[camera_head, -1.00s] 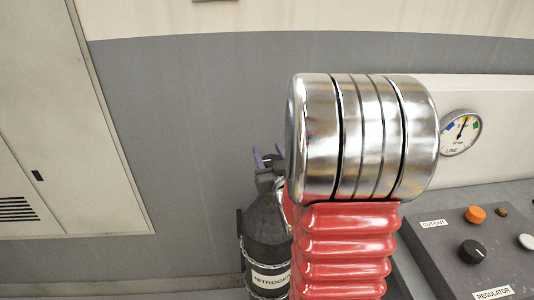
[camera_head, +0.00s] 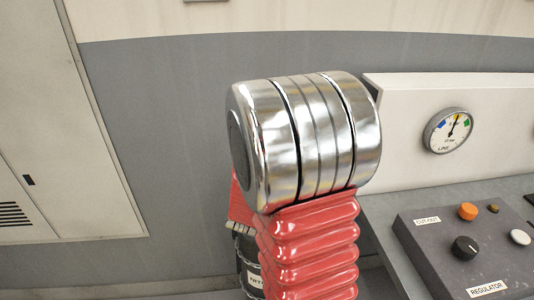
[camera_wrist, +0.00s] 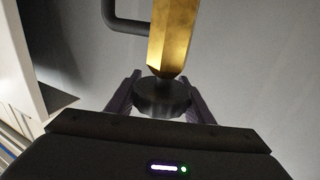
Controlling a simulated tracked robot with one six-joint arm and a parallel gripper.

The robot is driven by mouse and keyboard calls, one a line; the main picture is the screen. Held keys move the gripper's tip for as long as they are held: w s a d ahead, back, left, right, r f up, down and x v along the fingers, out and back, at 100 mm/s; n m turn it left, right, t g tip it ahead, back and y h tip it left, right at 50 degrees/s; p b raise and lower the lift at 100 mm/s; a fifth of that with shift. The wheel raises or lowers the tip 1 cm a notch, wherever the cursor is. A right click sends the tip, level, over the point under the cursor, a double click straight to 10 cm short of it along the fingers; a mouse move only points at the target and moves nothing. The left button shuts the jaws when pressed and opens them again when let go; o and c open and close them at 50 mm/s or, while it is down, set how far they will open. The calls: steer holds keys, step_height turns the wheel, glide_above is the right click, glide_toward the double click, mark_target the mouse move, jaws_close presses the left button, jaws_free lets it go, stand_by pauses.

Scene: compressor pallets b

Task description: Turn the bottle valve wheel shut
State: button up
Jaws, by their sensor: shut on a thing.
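The dark bottle (camera_head: 245,252) with a white label stands behind my arm in the head view; its top and valve are hidden there. In the wrist view, a dark round valve wheel (camera_wrist: 161,98) sits at the end of a brass valve body (camera_wrist: 174,35). My gripper (camera_wrist: 158,92) has its two purple fingers on either side of the wheel and is shut on it. The gripper is hidden in the head view.
A grey control box (camera_head: 470,245) with knobs lies on the bench at the right, below a round line gauge (camera_head: 447,130). A pale cabinet (camera_head: 60,130) stands at the left. A dark bent pipe (camera_wrist: 115,18) runs beside the brass body.

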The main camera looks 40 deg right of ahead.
steer(key=shift+s+m+g, duration=0.75)
steer(key=shift+m+g, duration=1.6)
steer(key=shift+g, duration=1.15)
steer(key=shift+s+m+g, duration=0.8)
steer(key=shift+m+g, duration=1.6)
steer(key=shift+g, duration=1.1)
steer(key=shift+s+m+g, duration=0.75)
steer(key=shift+m+g, duration=1.6)
steer(key=shift+g, duration=1.15)
steer(key=o, duration=1)
steer(key=shift+o, duration=0.2)
